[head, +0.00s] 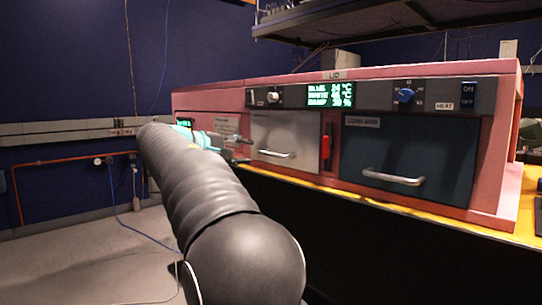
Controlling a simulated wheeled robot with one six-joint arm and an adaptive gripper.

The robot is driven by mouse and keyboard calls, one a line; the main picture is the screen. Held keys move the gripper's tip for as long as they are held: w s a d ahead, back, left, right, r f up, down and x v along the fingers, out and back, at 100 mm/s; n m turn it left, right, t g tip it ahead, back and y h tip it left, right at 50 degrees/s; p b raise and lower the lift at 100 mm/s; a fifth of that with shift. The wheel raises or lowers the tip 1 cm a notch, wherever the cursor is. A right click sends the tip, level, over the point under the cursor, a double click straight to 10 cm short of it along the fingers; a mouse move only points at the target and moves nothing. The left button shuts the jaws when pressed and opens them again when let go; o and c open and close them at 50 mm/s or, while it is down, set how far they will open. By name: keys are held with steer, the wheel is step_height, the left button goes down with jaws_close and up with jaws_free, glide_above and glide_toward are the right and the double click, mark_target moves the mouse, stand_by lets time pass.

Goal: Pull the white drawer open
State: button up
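The white drawer (288,130) is in the left half of the pink foam enclosure's front and looks shut. Its silver bar handle (275,153) runs across the lower left of its face. My gripper (243,140) is at the end of my black-sleeved arm, just left of the white drawer in the picture. It points right, a little above the handle's level, and appears apart from the handle. The fingers are small and dark, and I cannot tell how far apart they are.
A dark teal drawer (410,155) with a silver handle (394,177) sits to the right, past a red latch-like part (326,147). Knobs and a green display (330,95) line the panel above. A yellow surface (462,223) runs under the enclosure. Grey floor (90,265) is open at left.

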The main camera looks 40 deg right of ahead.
mark_target(271, 154)
steer(key=x, duration=1.1)
steer(key=shift+a, duration=0.1)
jaws_close()
